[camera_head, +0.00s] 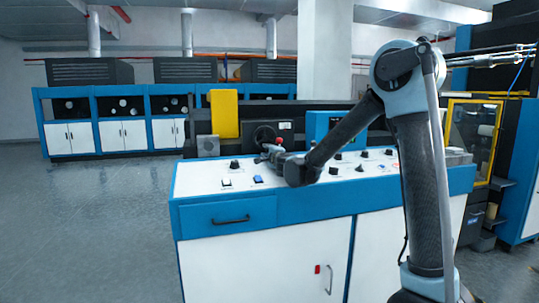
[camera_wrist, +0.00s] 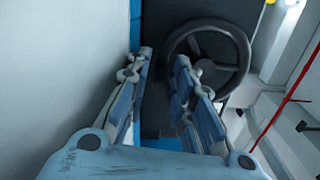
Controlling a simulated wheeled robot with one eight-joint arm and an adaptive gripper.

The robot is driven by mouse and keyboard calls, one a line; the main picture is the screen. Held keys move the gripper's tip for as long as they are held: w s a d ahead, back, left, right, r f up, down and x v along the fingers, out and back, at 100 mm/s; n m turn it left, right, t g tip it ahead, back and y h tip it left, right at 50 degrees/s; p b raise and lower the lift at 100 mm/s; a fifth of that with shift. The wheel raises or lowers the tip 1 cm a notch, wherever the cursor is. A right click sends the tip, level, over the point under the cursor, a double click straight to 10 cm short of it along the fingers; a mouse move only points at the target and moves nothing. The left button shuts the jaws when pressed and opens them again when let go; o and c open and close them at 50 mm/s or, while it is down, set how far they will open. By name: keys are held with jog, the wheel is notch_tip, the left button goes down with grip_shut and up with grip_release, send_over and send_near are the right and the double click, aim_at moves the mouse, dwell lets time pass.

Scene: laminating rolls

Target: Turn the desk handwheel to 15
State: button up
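The dark round handwheel (camera_head: 264,134) is on a black unit at the back of the blue and white desk (camera_head: 195,181). In the wrist view the handwheel (camera_wrist: 210,25) shows its thick rim and hub, upper right of the middle. My gripper (camera_head: 273,150) is low in front of the handwheel. In the wrist view my gripper (camera_wrist: 163,60) has its two fingers apart with nothing held between them. The right finger overlaps the wheel's left rim in that view; I cannot tell whether they touch. No scale or number on the wheel is readable.
Several black knobs (camera_head: 359,168) and a blue switch (camera_head: 258,179) are on the desk top below my arm. A yellow panel (camera_head: 224,114) stands left of the handwheel and a blue box (camera_head: 317,124) right of it. The floor at left is clear.

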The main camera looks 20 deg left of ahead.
grip_shut()
jog(key=shift+s+m, duration=0.1)
jog(key=shift+m, duration=0.2)
grip_release()
dwell(0.5)
jog(key=v, duration=1.2)
jog(key=shift+a, duration=0.1)
